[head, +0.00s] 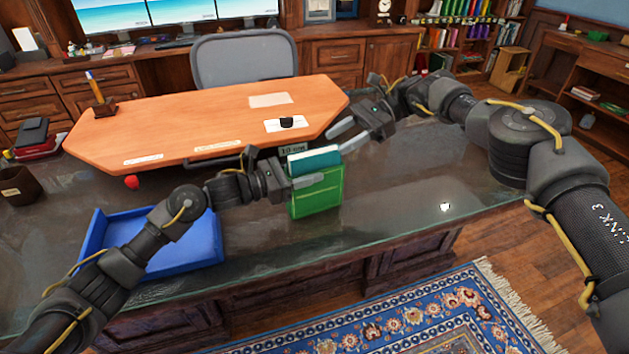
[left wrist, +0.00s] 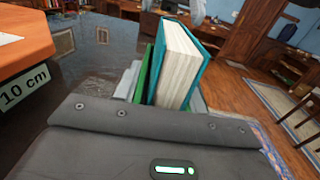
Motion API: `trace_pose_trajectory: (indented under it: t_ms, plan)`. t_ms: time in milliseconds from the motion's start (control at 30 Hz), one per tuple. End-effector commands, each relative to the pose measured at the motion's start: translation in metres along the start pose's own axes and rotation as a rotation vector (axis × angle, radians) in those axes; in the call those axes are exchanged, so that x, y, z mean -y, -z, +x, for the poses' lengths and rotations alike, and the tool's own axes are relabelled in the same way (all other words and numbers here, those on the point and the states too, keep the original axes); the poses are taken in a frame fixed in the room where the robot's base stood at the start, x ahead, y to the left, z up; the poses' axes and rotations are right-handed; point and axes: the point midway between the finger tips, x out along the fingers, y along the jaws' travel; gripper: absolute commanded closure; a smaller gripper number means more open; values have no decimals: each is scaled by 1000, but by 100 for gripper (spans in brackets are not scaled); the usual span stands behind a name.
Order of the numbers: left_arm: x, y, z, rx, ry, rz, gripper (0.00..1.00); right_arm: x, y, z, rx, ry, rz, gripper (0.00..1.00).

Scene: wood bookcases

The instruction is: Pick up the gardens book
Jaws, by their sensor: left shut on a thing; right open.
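A teal book (head: 314,158) with pale pages stands upright in or against a bright green piece (head: 318,198) near the desk's front edge. I cannot read a title. My left gripper (head: 307,181) comes in from the left and is shut there, one finger across the green front. In the left wrist view the teal book (left wrist: 178,65) stands between my grey fingers, with a green strip (left wrist: 143,72) along its left side. Its lower part is hidden by the gripper body. My right gripper (head: 345,137) is open and empty, above and to the right of the book.
An orange raised board (head: 200,122) with labels and a pen holder lies behind the book. A blue tray (head: 190,245) sits at the left under my left arm. The glossy desk (head: 400,195) is clear to the right of the book. A patterned rug (head: 400,320) lies in front.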

Motion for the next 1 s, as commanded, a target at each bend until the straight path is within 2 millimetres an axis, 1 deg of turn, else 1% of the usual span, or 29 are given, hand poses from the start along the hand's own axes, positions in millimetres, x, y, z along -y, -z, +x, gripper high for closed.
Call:
trace_pose_trajectory:
  t_ms: [167, 233, 500, 600, 700, 867, 967, 1000]
  plan:
    - [0, 0, 0, -1, -1, 0, 85, 0, 0, 3, 0, 1, 0, 49]
    - [0, 0, 0, -1, -1, 0, 85, 0, 0, 8, 2, -2, 1, 49]
    - [0, 0, 0, -1, -1, 0, 85, 0, 0, 50, 3, -3, 1, 49]
    - [0, 0, 0, -1, -1, 0, 85, 0, 0, 59, 1, -2, 0, 49]
    - [0, 0, 0, -1, -1, 0, 85, 0, 0, 62, 0, 0, 1, 49]
    - [0, 0, 0, -1, -1, 0, 85, 0, 0, 62, 0, 0, 1, 49]
    - [0, 0, 0, -1, -1, 0, 85, 0, 0, 62, 0, 0, 1, 60]
    - [0, 0, 0, -1, -1, 0, 85, 0, 0, 62, 0, 0, 1, 65]
